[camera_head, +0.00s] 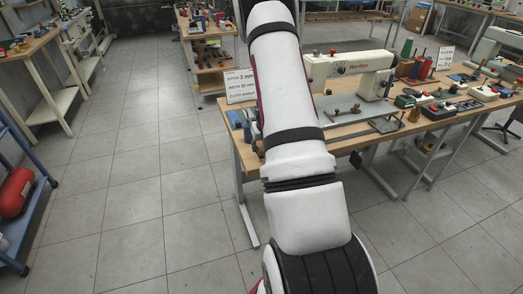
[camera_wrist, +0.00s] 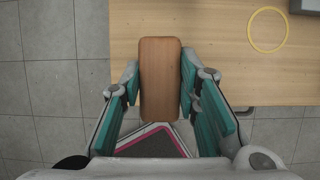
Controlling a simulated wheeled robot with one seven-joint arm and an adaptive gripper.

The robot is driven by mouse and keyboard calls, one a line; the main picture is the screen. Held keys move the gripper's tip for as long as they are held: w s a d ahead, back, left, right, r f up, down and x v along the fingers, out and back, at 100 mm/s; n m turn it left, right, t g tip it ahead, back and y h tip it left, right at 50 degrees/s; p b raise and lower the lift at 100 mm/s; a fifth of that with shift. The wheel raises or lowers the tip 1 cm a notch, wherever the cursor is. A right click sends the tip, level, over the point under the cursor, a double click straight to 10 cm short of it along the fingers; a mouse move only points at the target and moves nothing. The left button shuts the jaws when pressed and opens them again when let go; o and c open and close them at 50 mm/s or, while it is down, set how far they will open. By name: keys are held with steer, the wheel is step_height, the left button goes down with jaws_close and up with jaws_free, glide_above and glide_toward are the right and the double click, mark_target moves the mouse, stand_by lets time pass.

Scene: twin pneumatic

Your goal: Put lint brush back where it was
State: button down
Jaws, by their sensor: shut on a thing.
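The lint brush, a brown wooden block with rounded corners (camera_wrist: 160,85), stands out between the fingers in the wrist view. My gripper (camera_wrist: 160,68) has its two teal-padded fingers closed on the brush's long sides. The far part of the brush overlaps the light wooden tabletop (camera_wrist: 220,85) in the picture; I cannot tell whether it touches the wood. The brush's underside is hidden. In the head view my arm reaches over the left end of the workbench (camera_head: 350,145) and hides my gripper and the brush.
A yellow ring (camera_wrist: 250,28) lies on the tabletop right of the brush, with a grey item (camera_wrist: 306,5) at the corner. On the bench stand a sewing machine (camera_head: 345,66), a sign (camera_head: 240,86) and several tools to the right. Open floor (camera_head: 140,150) lies left.

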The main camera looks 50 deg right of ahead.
steer(key=shift+f, duration=1.25)
steer(key=shift+f, duration=0.15)
steer(key=c, duration=1.2)
jaws_free()
steer(key=shift+s, duration=0.1)
